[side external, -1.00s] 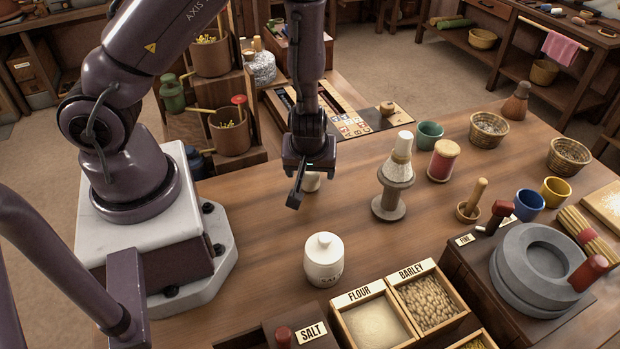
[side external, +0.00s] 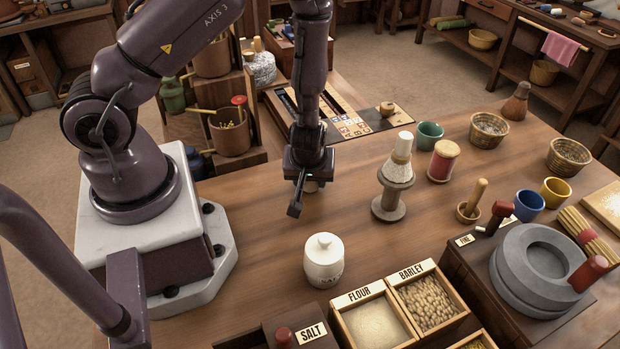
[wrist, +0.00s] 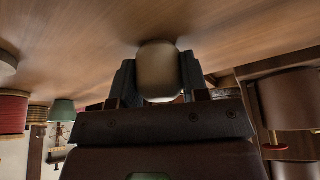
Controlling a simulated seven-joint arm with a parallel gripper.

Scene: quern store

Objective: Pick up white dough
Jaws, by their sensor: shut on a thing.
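The white dough is a pale, rounded lump. It shows in the wrist view (wrist: 158,72) between my two dark fingers, with one finger on each side. I cannot tell whether the dough still touches the table.
A lidded white jar (side external: 323,262) stands in front of my gripper. A pale, spindle-shaped item on a stone stand (side external: 390,206) is to the right. Flour (side external: 378,325) and barley boxes lie at the front. The tabletop around the dough is clear.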

